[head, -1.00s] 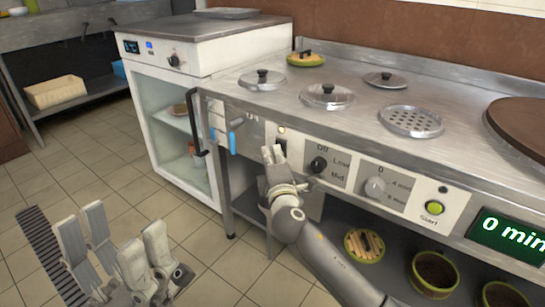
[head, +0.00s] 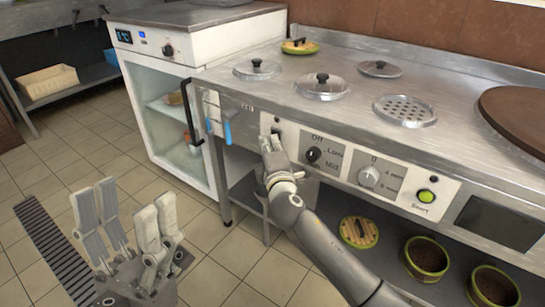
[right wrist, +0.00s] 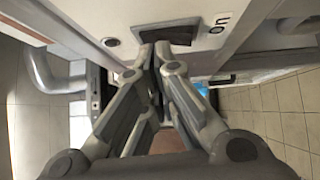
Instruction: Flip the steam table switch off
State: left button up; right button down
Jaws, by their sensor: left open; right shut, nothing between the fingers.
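The steam table (head: 330,125) is a steel counter with a front control panel. Its dark rocker switch (right wrist: 168,35) is set in the panel close to my right fingertips; in the head view the fingers mostly cover it. The small lamp (head: 277,119) above the switch looks unlit, and the display (head: 498,222) is dark and blank. My right gripper (head: 268,140) is shut and empty, its tips at the switch's lower edge; whether they touch is unclear. It also shows in the right wrist view (right wrist: 155,52). My left gripper (head: 127,215) is open and empty above the floor.
Knobs (head: 313,155) and a green button (head: 426,196) sit right of the switch. A door handle (head: 191,115) and blue-handled tools (head: 227,132) are to its left. Lidded pots (head: 321,87) are on top; bowls (head: 427,258) stand on the lower shelf. The floor at left is clear.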

jog(key=s+d, duration=0.1)
jog(key=s, duration=1)
jog(key=shift+s+d+f, duration=0.15)
jog(key=shift+d+f, duration=0.05)
jog(key=shift+d, duration=0.2)
